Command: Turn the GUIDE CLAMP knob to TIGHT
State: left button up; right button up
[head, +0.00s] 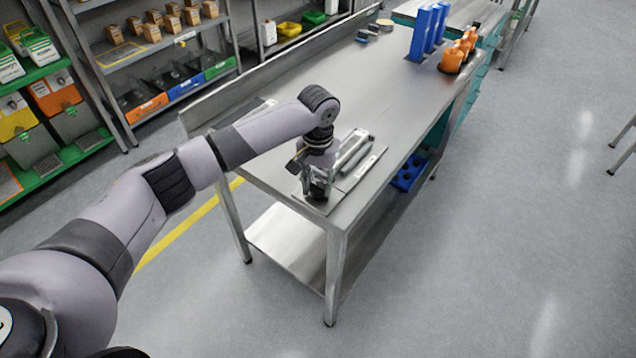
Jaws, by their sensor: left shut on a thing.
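My left gripper (317,180) points down at the near end of the steel bench and is shut on what is most likely the guide clamp knob. The knob is hidden by the fingers, and its mark and the TIGHT label cannot be read at this size. A plate with two pale guide rails (357,150) lies on the bench right beside the gripper, running away from it. My right gripper is not in view.
The steel bench (385,88) is mostly clear beyond the rails. Blue upright holders (428,32) and orange parts (455,55) stand at its far end. A blue crate (408,172) sits below. Shelves with boxes (150,32) stand at left.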

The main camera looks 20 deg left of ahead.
pick_arm(q)
jog(key=c, duration=0.4)
jog(key=m+p, duration=0.3)
jog(key=shift+r, duration=0.25)
jog(key=m+p, duration=0.2)
jog(key=shift+m, duration=0.4)
jog(key=m+p, duration=0.1)
jog(key=m, duration=0.1)
jog(key=shift+f+m+p, duration=0.1)
jog(key=shift+m+p, duration=0.2)
jog(key=shift+m, duration=0.1)
jog(key=m+p, duration=0.1)
jog(key=m, duration=0.8)
jog(key=shift+w+f+p, duration=0.1)
jog(key=shift+p, duration=0.2)
jog(key=shift+m, duration=0.3)
jog(key=o, duration=1.1)
jog(key=shift+o, duration=0.2)
